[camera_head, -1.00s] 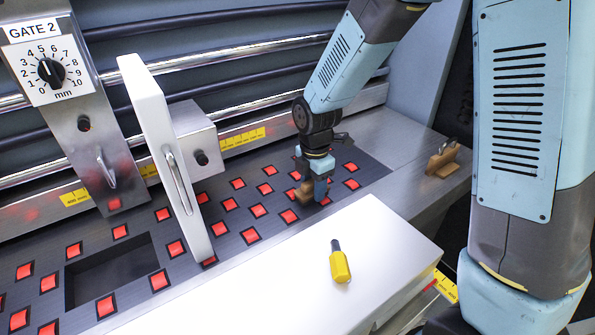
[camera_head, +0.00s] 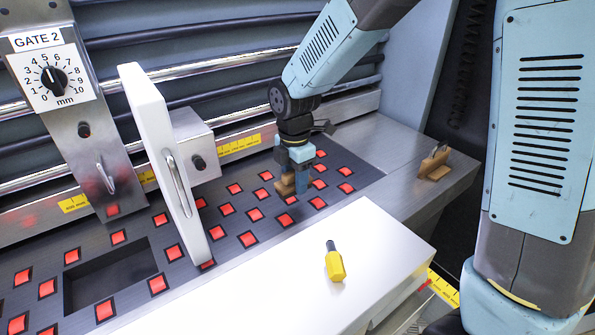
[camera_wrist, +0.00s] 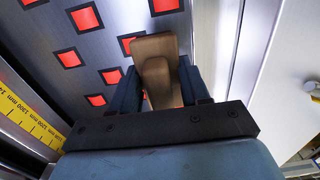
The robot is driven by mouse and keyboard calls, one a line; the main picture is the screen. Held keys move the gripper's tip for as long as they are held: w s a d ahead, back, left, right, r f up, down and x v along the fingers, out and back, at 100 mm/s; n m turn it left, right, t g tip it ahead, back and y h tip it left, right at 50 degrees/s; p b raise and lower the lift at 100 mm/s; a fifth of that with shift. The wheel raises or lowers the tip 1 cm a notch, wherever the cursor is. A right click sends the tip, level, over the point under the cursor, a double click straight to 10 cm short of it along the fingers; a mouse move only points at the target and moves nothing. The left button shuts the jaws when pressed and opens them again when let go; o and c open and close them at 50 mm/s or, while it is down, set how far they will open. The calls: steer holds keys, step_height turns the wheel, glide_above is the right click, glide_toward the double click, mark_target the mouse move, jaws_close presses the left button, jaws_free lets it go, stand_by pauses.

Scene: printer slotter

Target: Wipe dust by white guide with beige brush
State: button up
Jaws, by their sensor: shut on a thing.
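The beige-brown brush (camera_head: 286,187) is in my gripper (camera_head: 296,178), low over the dark slotted bed. In the wrist view the brush (camera_wrist: 157,50) sits between the two dark fingers of my gripper (camera_wrist: 160,88), which is shut on it. I cannot tell whether the brush touches the bed. The white guide (camera_head: 150,130) is a tall upright plate with a metal handle, left of my gripper and clearly apart from it. No dust can be made out in either view.
Red squares dot the dark bed (camera_head: 240,217), which has a rectangular recess at left. A grey block with a knob (camera_head: 194,147) adjoins the guide. A yellow-handled tool (camera_head: 335,266) lies on the white front surface (camera_head: 380,245). A brown holder (camera_head: 434,165) stands at right.

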steer(key=shift+r, duration=1.3)
